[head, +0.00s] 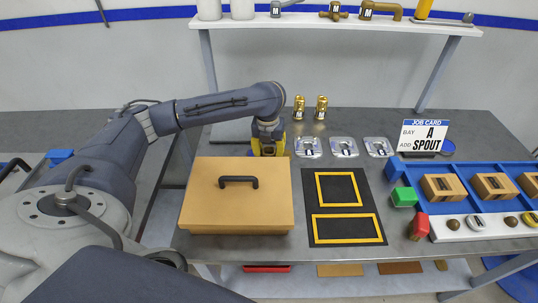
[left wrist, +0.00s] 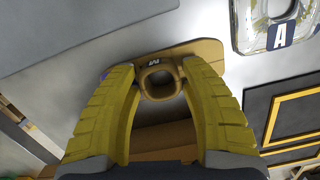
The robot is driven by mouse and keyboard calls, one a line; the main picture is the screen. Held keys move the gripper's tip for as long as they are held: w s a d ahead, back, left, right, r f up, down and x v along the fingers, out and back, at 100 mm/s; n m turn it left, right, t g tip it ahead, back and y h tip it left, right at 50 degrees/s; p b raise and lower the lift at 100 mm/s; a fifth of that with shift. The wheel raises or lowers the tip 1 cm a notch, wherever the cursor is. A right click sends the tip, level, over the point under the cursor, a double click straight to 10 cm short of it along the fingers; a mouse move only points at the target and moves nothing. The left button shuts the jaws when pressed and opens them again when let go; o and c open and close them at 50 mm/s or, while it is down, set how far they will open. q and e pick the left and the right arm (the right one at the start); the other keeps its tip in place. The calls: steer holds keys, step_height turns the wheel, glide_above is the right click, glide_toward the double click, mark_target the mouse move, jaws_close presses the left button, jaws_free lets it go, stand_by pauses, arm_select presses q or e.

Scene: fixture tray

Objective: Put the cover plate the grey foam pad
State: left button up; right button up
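A golden-tan plate with a raised ring handle (left wrist: 158,82) and a small dark label lies beneath my left gripper in the left wrist view. I take it for the cover plate. My left gripper (head: 268,148) points down at the table behind the tan box; its yellow fingers (left wrist: 160,75) are apart, one on each side of the ring. Contact with the ring is not clear. A flat grey slab (head: 230,132), seemingly the grey foam pad, lies left of the gripper, partly hidden by my arm. It also fills the upper left of the left wrist view (left wrist: 80,30). My right gripper is not in view.
A tan box (head: 200,208) with a black handle stands just in front of the left gripper. A black mat (head: 343,198) with yellow frames and a blue tray (head: 400,170) are farther right.

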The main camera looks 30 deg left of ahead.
arm_select(q)
jaws_close()
steer(key=shift+r, duration=0.1)
